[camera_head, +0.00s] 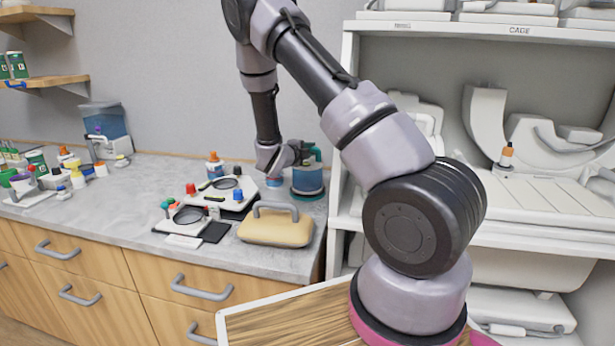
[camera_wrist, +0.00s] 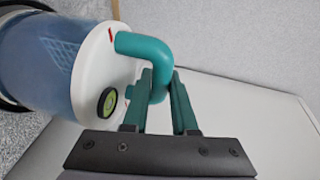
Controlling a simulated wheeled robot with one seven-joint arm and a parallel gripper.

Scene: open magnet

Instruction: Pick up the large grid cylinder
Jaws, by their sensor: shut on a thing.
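The large grid cylinder (camera_wrist: 45,70) is a blue see-through cylinder with a grid pattern inside, a white lid and a teal loop handle (camera_wrist: 145,46). It lies across the left of the wrist view. My gripper (camera_wrist: 162,82) has its green fingers on both sides of the handle's outer part and is shut on it. In the head view the cylinder (camera_head: 307,183) shows at the back right end of the counter, beside the white shelf unit. My gripper (camera_head: 296,150) is at its top there; its fingers are too small to make out. Whether the cylinder touches the counter is unclear.
A beige block with a grey handle (camera_head: 274,231) stands just in front. White trays with round dishes (camera_head: 222,192) lie to its left. The white shelf unit (camera_head: 340,150) stands close on the right. Another blue container (camera_head: 104,120) is at the back left.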

